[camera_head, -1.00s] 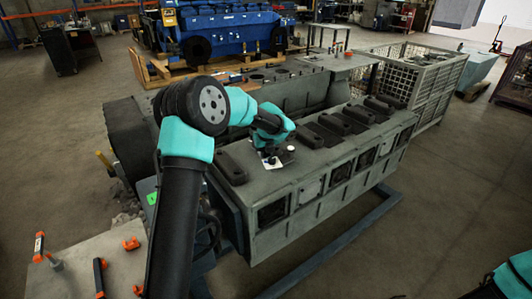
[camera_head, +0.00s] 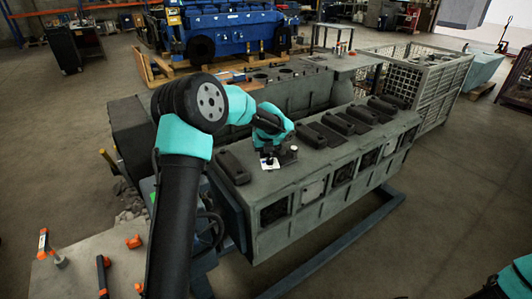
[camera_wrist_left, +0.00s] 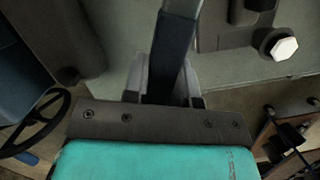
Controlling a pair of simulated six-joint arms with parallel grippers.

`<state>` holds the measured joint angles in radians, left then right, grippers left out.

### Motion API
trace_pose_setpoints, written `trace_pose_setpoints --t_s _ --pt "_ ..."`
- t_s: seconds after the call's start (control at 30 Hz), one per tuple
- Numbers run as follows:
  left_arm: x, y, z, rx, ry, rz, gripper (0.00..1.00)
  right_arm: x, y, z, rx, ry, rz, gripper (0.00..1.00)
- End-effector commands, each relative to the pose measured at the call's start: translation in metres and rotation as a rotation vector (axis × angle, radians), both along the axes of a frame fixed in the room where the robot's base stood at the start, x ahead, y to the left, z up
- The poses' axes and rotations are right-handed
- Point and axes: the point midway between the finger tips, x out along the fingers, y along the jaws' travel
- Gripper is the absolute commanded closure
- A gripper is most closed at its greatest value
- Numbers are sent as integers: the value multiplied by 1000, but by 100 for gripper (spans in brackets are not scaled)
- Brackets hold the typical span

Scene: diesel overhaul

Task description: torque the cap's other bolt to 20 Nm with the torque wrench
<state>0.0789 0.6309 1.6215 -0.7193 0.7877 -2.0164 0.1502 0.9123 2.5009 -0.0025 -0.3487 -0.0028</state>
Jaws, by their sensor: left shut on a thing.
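My left gripper (camera_head: 269,160) is low over the near top of the grey engine block (camera_head: 300,172). In the left wrist view its fingers (camera_wrist_left: 165,98) are shut on the dark handle of a tool, which I take for the torque wrench (camera_wrist_left: 171,50). Its metal shaft runs out of the top of that view, so its head is hidden. A bright hex bolt head (camera_wrist_left: 283,48) sits in a dark round seat right of the wrench, apart from it. A cap is hard to single out in the head view.
Dark covers (camera_head: 350,123) line the block's top. A bench at lower left holds orange-handled tools (camera_head: 102,275) and an orange piece (camera_head: 134,241). A wire cage (camera_head: 425,75) stands behind right. The floor at right is clear.

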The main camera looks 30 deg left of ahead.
Motion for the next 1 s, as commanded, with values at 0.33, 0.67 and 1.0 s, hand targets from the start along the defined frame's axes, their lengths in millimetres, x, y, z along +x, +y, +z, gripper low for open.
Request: trace_pose_setpoints --t_s 0.33,0.67,1.0 --pt "-6 6 -2 -2 11 -16 100 0 0 0 0 0 0 57" --pt "2 -4 -3 -2 9 -19 100 0 0 0 0 0 0 57" --pt "4 -5 -1 -1 5 -24 100 0 0 0 0 0 0 57"
